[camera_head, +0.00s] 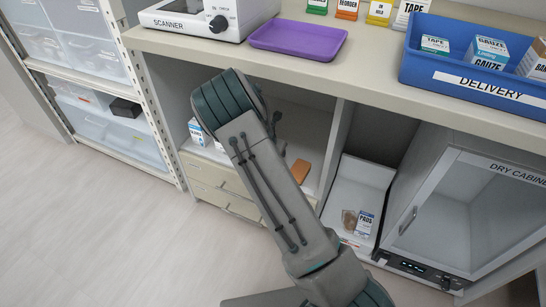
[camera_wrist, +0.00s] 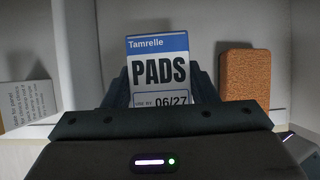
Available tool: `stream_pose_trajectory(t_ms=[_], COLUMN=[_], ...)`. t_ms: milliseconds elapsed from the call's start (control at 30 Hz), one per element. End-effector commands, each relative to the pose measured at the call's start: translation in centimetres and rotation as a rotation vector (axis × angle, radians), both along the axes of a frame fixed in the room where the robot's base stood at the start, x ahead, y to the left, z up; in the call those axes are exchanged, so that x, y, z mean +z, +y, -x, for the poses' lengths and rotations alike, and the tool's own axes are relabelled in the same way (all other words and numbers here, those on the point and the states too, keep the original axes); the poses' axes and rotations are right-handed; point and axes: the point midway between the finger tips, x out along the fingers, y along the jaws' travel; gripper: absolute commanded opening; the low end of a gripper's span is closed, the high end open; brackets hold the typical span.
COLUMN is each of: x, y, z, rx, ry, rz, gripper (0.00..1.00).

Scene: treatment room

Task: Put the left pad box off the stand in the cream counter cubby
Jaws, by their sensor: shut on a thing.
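My gripper (camera_wrist: 160,88) is shut on a white and blue pad box (camera_wrist: 158,68) labelled PADS, which stands upright between the two fingers in the wrist view. The box is inside the cream counter cubby (camera_head: 308,118), with a pale wall behind it. I cannot tell whether its base touches the cubby floor. In the head view my arm hides the gripper and this box. Another pad box (camera_head: 365,222) stands in the white open bay (camera_head: 357,186) to the right of the cubby.
An orange-brown block (camera_wrist: 245,78) stands right of the held box, apart from it; it also shows in the head view (camera_head: 300,171). A white printed box (camera_wrist: 27,105) is at the left. The dry cabinet (camera_head: 460,205) is further right. A brown item (camera_head: 349,219) sits beside the other pad box.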

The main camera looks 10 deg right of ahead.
Motion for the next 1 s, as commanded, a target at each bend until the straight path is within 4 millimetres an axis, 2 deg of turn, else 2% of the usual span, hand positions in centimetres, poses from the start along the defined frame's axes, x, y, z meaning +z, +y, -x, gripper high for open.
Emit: stream_pose_trajectory(t_ms=[33, 133, 600, 633, 700, 1000], x=[-1.4, -2.3, -2.9, -2.9, -2.8, -2.7], y=[0.2, 0.4, 0.2, 0.2, 0.2, 0.1], z=[0.0, 0.0, 0.0, 0.0, 0.0, 0.0], rx=[0.003, 0.007, 0.004, 0.004, 0.003, 0.002], ry=[0.000, -0.001, -0.001, 0.000, 0.000, -0.001], rz=[0.001, 0.001, 0.000, 0.000, -0.001, 0.001], gripper=[0.29, 0.29, 0.29, 0.55, 0.74, 0.74])
